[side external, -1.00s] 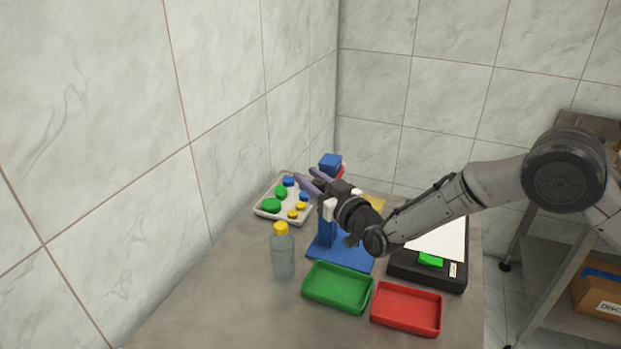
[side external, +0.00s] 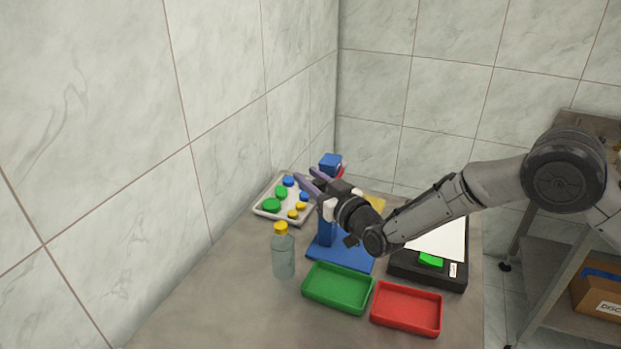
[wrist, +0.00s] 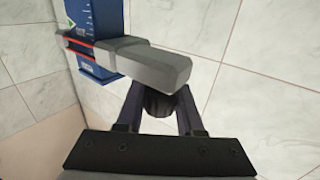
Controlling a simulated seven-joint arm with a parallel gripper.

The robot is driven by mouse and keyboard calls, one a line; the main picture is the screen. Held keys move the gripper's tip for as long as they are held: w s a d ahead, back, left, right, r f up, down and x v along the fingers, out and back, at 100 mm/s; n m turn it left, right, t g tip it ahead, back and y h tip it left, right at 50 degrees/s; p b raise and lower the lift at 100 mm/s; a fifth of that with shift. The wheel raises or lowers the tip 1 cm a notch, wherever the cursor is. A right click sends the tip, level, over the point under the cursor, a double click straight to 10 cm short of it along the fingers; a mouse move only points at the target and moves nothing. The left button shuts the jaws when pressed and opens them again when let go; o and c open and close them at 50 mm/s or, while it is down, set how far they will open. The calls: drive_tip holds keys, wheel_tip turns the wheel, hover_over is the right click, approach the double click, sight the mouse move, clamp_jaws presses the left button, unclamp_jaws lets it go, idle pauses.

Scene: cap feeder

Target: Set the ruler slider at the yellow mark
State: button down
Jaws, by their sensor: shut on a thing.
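The blue ruler post (side external: 326,234) stands upright on a blue base (side external: 340,257), partly hidden behind my arm in the side view. In the wrist view the ruler (wrist: 95,20) shows a white scale and a green pointer mark; I cannot make out a yellow mark. The slider, a grey block (wrist: 150,64) with a red line at its ruler end, sits across the post. My gripper (wrist: 160,103) is shut on the slider's dark round knob, under the grey block. In the side view my gripper (side external: 308,178) is near the post's top.
A pale tray (side external: 265,211) of colored caps lies behind left. A bottle with a yellow cap (side external: 283,255) stands left of the base. A green tray (side external: 337,288) and a red tray (side external: 406,308) lie in front. A black device with a white sheet (side external: 440,242) is at right.

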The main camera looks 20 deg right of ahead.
wheel_tip(320, 180, down, 11)
drive_tip(key=shift+f, duration=0.1)
idle(0.3)
drive_tip(key=c, duration=0.5)
unclamp_jaws()
drive_tip(key=shift+s, duration=0.1)
drive_tip(key=s+d, duration=0.1)
drive_tip(key=s, duration=0.8)
drive_tip(key=s+d, duration=0.1)
drive_tip(key=s, duration=0.3)
drive_tip(key=shift+s+d, duration=0.2)
drive_tip(key=shift+d, duration=0.15)
